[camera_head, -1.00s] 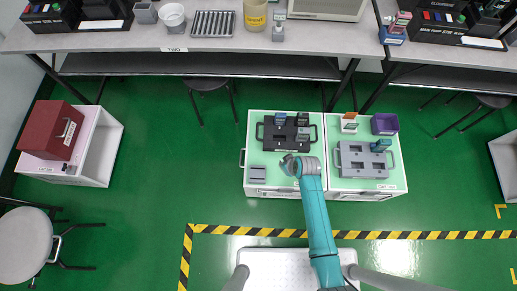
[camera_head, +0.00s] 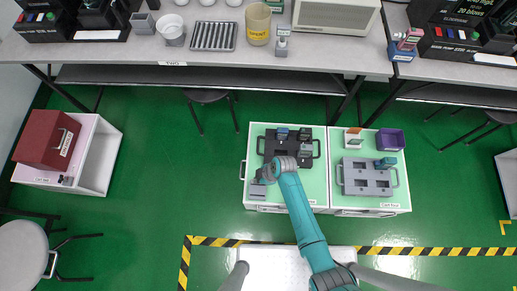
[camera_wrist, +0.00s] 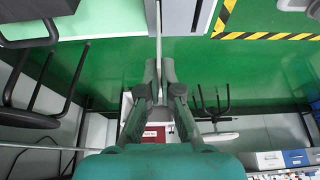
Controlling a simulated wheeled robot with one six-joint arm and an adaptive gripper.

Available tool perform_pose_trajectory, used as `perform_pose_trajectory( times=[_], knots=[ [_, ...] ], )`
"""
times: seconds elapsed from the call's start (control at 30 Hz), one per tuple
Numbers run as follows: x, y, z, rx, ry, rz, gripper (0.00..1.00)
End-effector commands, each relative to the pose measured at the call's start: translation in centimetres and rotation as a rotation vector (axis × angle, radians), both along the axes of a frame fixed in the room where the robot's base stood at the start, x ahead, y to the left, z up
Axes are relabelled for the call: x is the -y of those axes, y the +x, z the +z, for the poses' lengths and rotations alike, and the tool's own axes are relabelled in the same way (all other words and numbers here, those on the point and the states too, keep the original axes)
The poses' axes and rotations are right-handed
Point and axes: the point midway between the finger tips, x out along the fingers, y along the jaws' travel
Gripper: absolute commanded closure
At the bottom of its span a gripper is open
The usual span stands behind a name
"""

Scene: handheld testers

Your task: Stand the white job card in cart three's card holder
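My gripper (camera_wrist: 160,72) points down and is shut on the white job card (camera_wrist: 158,35), which shows edge-on as a thin white strip beyond the fingertips. In the head view my gripper (camera_head: 264,176) is over the near left part of the left cart's green top (camera_head: 250,150); the card cannot be made out there. The grey card holder (camera_head: 257,191) lies at that cart's near left corner, partly behind my gripper. In the wrist view a grey block (camera_wrist: 185,14), apparently the holder, is right beside the card. I cannot tell if they touch.
A black tray (camera_head: 289,137) with testers lies farther back on the same cart. The right cart, labelled Cart four, carries a grey tray (camera_head: 368,178) and a purple bin (camera_head: 390,139). Benches run along the back. A white cart with a red box (camera_head: 48,139) stands left.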

Motion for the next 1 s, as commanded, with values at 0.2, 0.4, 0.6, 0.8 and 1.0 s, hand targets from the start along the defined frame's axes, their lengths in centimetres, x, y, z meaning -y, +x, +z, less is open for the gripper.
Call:
perform_pose_trajectory(
  times=[0.2, 0.4, 0.6, 0.8, 1.0],
  knots=[
    [0.0, 0.1, -2.3, -0.001, 0.000, -0.002, 1.00],
    [0.0, 0.0, -3.9, 0.000, 0.000, -0.002, 1.00],
    [0.0, 0.0, -3.9, 0.001, 0.001, -0.003, 1.00],
    [0.0, 0.0, -4.1, 0.001, 0.000, -0.003, 0.93],
    [0.0, 0.0, -4.1, 0.001, 0.000, -0.002, 0.69]
  ],
)
